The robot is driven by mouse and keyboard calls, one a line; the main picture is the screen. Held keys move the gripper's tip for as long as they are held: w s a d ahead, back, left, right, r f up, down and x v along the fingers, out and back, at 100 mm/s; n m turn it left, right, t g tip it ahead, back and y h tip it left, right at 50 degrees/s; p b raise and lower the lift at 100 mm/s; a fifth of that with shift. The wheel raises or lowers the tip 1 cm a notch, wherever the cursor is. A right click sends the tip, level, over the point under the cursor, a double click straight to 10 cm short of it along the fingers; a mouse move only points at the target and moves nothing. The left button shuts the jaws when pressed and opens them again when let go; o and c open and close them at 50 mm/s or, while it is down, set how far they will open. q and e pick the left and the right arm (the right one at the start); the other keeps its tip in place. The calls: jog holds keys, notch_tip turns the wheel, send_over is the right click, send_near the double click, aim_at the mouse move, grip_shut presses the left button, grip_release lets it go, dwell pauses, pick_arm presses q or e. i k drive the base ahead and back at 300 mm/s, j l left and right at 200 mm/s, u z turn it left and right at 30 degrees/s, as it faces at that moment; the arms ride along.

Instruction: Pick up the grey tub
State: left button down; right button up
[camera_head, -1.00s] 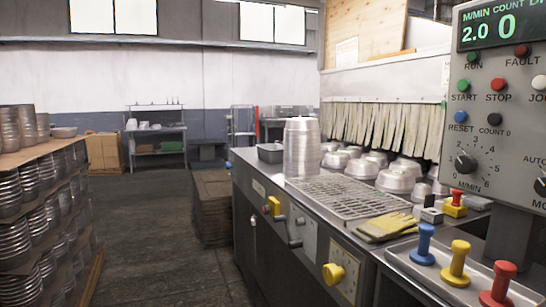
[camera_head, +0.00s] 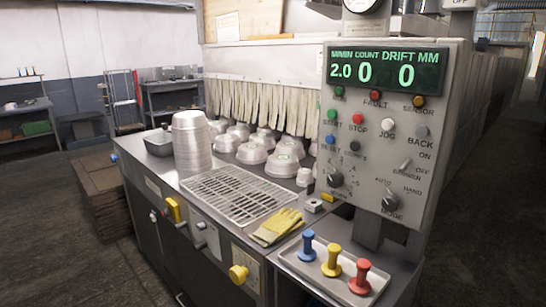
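The grey tub (camera_head: 158,144) is a small dark-grey open container on the far left corner of the steel machine top. It stands just left of a tall stack of shiny metal pans (camera_head: 191,145), apart from the front edge of the machine. Its inside is mostly hidden at this angle. Neither of my grippers shows in the head view.
A control panel (camera_head: 384,130) stands at the right. Yellow gloves (camera_head: 276,227) lie by a slotted grate (camera_head: 235,194). A tray (camera_head: 296,262) holds blue, yellow and red stamps. Several upturned pans (camera_head: 252,153) sit behind. The floor at left (camera_head: 50,225) is open.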

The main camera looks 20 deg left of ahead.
aim_at(162, 145)
jog(key=i+j, duration=0.1)
jog(key=j, duration=0.5)
jog(key=i+j+z, duration=0.1)
jog(key=j, duration=0.55)
jog(key=i+j, duration=0.1)
jog(key=j, duration=0.5)
jog(key=i+j, duration=0.1)
jog(key=j, duration=0.55)
jog(key=i+j+z, duration=0.1)
jog(key=j, duration=0.5)
